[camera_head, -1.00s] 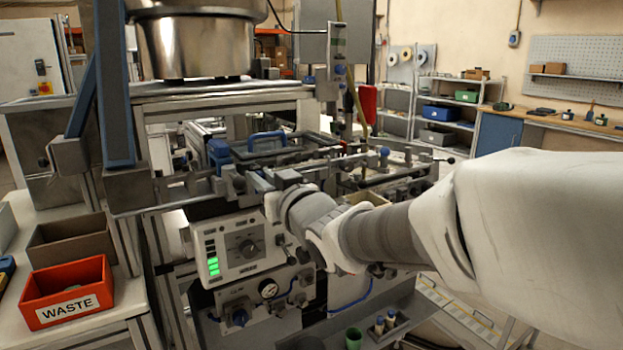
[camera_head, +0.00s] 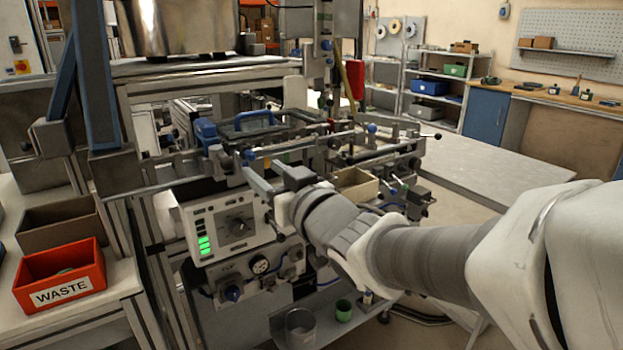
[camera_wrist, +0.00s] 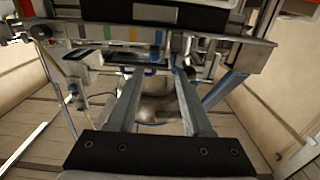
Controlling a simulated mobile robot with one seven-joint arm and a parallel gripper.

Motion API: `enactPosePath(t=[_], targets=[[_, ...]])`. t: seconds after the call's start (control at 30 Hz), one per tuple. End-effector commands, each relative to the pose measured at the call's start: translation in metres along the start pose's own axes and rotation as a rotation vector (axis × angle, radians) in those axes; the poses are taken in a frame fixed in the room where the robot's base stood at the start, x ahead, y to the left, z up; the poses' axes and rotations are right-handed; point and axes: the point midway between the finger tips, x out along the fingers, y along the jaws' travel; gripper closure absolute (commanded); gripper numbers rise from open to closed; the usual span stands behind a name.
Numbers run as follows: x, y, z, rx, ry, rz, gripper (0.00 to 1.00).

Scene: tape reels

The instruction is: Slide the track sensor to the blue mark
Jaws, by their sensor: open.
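My gripper (camera_wrist: 156,78) is open in the wrist view, with two long grey fingers apart and nothing visible between them. In the head view my gripper (camera_head: 268,175) is at the front of the machine's metal track. Beyond the fingertips, the wrist view shows a rail with coloured marks, including a green one, an orange one (camera_wrist: 133,33) and the blue mark (camera_wrist: 158,38). Small dark and metal fittings sit on the rail right of the blue mark. I cannot tell for certain which is the track sensor, and no contact with the gripper shows.
A control box (camera_head: 222,228) with green lights is under the track. A red WASTE bin (camera_head: 60,285) and a brown bin (camera_head: 62,228) stand at left. A cream box (camera_head: 357,188) lies right of my gripper. Rods and knobs crowd the track; the floor at right is clearer.

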Motion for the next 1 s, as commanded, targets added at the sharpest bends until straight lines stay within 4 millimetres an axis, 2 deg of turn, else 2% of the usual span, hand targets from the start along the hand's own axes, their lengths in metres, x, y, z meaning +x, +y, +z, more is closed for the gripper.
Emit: enactPosePath(t=[0.2, 0.43, 0.7, 1.0], targets=[[-0.045, -0.001, -0.003, -0.001, 0.001, 0.000, 0.50], [-0.074, -0.002, 0.002, -0.001, 0.004, -0.002, 0.50], [-0.094, -0.002, 0.002, -0.002, 0.001, -0.005, 0.50], [-0.100, -0.001, 0.000, 0.001, -0.001, -0.002, 0.50]])
